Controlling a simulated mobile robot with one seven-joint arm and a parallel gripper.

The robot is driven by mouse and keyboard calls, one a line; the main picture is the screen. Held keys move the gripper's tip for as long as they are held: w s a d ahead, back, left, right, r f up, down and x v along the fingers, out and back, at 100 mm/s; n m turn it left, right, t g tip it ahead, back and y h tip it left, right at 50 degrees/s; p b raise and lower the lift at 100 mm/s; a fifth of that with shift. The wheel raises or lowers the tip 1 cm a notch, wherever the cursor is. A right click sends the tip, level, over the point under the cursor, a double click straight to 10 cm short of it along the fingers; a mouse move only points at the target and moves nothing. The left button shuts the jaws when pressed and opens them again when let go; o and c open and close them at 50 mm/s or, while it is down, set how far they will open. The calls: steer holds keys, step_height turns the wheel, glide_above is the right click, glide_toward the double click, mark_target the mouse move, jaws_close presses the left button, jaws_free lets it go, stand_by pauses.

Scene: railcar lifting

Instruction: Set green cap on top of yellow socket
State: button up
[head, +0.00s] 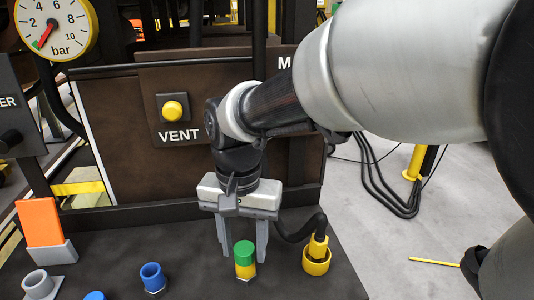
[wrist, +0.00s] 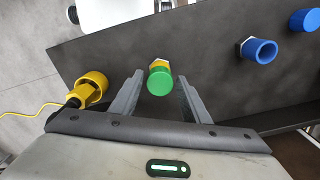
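The green cap (head: 244,248) sits on top of the yellow socket (head: 245,271) on the dark bench, and looks upright. In the wrist view the green cap (wrist: 160,83) covers most of the yellow socket (wrist: 158,64), with only its rim and hex base showing. My gripper (head: 245,257) points down with one finger on each side of the cap. In the wrist view my gripper (wrist: 160,79) is open, with a narrow gap between each finger and the cap. It holds nothing.
A yellow ring with a cabled plug (head: 316,260) stands close on the right. A blue socket (head: 153,278), another blue piece (head: 95,296), a grey socket (head: 39,284) and an orange plate in a grey holder (head: 41,224) are to the left. The panel with the yellow VENT button (head: 173,110) rises behind.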

mark_target(244, 248)
step_height(244, 248, up, 13)
steer(key=p, duration=0.2)
steer(key=s+d+f+t, duration=0.1)
steer(key=s+d+t, duration=0.1)
steer(key=d, duration=0.4)
steer(key=s+d+f+n+t, duration=0.1)
steer(key=s+d+f, duration=0.1)
steer(key=d, duration=0.5)
steer(key=s+d+f+t, duration=0.1)
steer(key=s+d+t, duration=0.1)
steer(key=d, duration=0.5)
steer(key=shift+d+f+n+t, duration=0.1)
steer(key=shift+f+n+t, duration=0.2)
steer(key=shift+n, duration=0.1)
